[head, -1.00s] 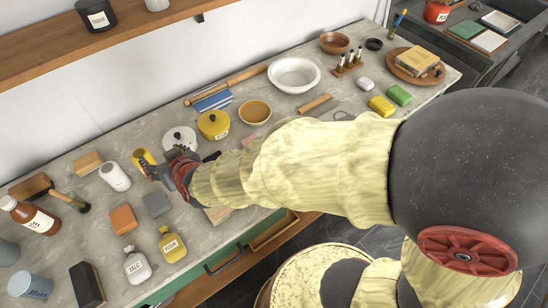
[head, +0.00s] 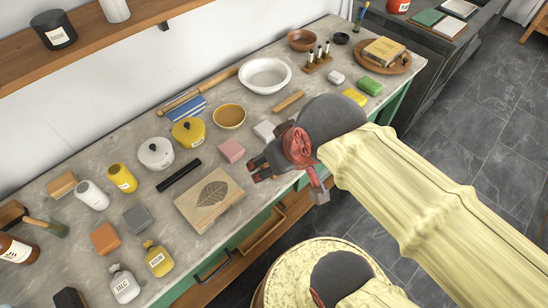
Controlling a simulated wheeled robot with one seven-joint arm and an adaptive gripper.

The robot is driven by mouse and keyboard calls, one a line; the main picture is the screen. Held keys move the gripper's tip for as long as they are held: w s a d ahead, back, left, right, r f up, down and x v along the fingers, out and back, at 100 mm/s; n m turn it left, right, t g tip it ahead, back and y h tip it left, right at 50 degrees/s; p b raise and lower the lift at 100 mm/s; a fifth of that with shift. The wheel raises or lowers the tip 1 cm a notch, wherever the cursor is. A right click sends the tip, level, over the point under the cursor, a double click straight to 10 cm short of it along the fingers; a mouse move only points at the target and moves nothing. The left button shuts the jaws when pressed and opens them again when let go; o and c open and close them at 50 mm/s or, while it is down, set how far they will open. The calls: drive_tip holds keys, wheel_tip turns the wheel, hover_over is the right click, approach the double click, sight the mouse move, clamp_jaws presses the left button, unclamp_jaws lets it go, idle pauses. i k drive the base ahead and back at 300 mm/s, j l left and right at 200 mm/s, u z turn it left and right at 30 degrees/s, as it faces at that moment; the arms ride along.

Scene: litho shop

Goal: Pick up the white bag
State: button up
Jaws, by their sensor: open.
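The white bag (head: 123,284), with a dark-lettered label, stands at the near left of the stone-topped bench (head: 215,265), close to its front edge. A similar yellow bag (head: 157,259) stands just to its right. My gripper (head: 287,184) is open and empty at the bench's front edge, right of the wooden block with a leaf design (head: 209,201). It is well to the right of the white bag and apart from it. Nothing hides the white bag.
An orange block (head: 105,239), a grey block (head: 137,219) and a dark block (head: 70,298) lie around the bags. A pink block (head: 231,150) is near my gripper. Pots and bowls line the back.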

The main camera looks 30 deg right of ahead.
sight(124, 287)
drive_tip(key=u, duration=1.9)
drive_tip(key=z, duration=3.1)
drive_tip(key=u, duration=3.1)
